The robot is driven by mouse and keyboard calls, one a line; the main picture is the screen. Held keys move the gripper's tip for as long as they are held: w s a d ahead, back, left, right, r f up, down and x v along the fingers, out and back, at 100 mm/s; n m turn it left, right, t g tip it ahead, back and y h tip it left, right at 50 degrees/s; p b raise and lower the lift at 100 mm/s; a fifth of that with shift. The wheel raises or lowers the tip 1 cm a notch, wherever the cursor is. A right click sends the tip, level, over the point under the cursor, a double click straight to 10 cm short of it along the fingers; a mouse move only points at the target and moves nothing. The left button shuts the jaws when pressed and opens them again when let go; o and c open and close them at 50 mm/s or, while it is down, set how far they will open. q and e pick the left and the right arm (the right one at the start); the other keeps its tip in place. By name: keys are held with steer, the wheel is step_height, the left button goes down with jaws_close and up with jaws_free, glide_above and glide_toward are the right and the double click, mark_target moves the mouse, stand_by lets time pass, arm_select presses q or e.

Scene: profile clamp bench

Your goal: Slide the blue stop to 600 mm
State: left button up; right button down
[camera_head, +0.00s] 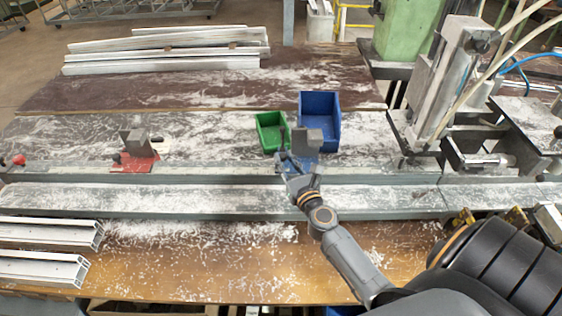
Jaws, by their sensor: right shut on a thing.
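The blue stop (307,141) stands on the long rail (220,165), a grey block on a blue base, right of the middle of the picture. My right gripper (287,158) is at the left front side of the stop and is shut on it; the fingers and wrist hide part of its base. A red stop (134,160) with a similar grey block stands on the same rail farther left. No scale marks for 600 mm can be read at this size. My left gripper is not in view.
A green bin (269,132) and a blue bin (320,106) stand just behind the blue stop. A clamp machine (440,90) stands at the right end. Aluminium profiles (50,236) lie front left. The rail between the stops looks clear apart from shavings.

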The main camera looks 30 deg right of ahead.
steer(key=shift+f, duration=0.1)
steer(key=c, duration=1.2)
jaws_free()
steer(key=shift+o, duration=0.2)
steer(key=v, duration=1.2)
steer(key=shift+d, duration=0.1)
